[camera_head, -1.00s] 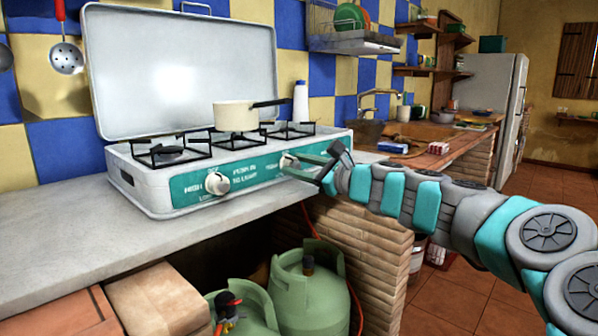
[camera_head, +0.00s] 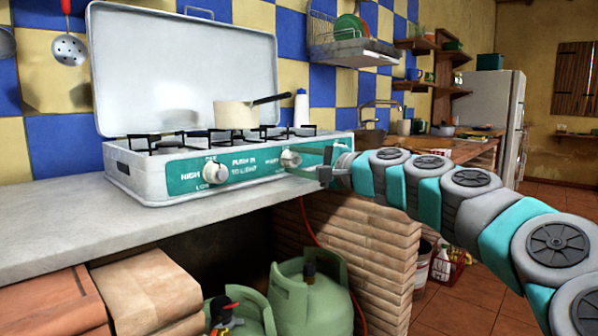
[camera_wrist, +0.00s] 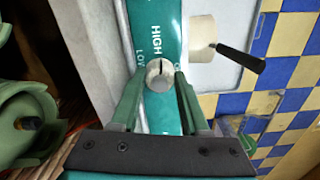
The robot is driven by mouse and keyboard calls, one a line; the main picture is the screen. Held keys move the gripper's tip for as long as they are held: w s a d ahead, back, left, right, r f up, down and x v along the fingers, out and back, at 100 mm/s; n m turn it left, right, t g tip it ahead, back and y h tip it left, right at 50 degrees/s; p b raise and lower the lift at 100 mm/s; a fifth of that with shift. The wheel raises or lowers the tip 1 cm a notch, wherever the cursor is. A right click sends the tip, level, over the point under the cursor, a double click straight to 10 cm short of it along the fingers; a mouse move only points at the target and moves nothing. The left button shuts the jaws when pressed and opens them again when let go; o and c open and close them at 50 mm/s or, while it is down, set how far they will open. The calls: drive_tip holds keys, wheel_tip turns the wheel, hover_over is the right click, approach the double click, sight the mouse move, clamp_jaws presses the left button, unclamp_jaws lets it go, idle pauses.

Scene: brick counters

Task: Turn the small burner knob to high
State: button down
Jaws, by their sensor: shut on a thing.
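The white stove (camera_head: 150,178) has a teal front panel with two round white knobs. My gripper (camera_head: 300,158) is at the right knob (camera_head: 290,159), with its fingers to either side of it. In the wrist view my gripper (camera_wrist: 160,78) is shut on this knob (camera_wrist: 159,76), which has a dark line on its face. The words HIGH and LOW are printed on the panel near it. The left knob (camera_head: 215,173) is free. I cannot tell from the labels which burner the held knob serves.
A cream pan (camera_head: 236,115) with a dark handle stands on the stove; it also shows in the wrist view (camera_wrist: 202,38). The stove lid (camera_head: 185,70) is up. Green gas bottles (camera_head: 310,297) stand below the counter (camera_head: 80,220). A brick support (camera_head: 375,255) is under my arm.

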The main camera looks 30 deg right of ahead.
drive_tip(key=shift+f+n+b, duration=0.1)
drive_tip(key=shift+n+b, duration=0.45)
drive_tip(key=shift+n, duration=0.25)
drive_tip(key=shift+c, duration=2)
unclamp_jaws()
drive_tip(key=v, duration=0.7)
drive_tip(key=shift+s+d, duration=0.15)
drive_tip(key=shift+s, duration=0.2)
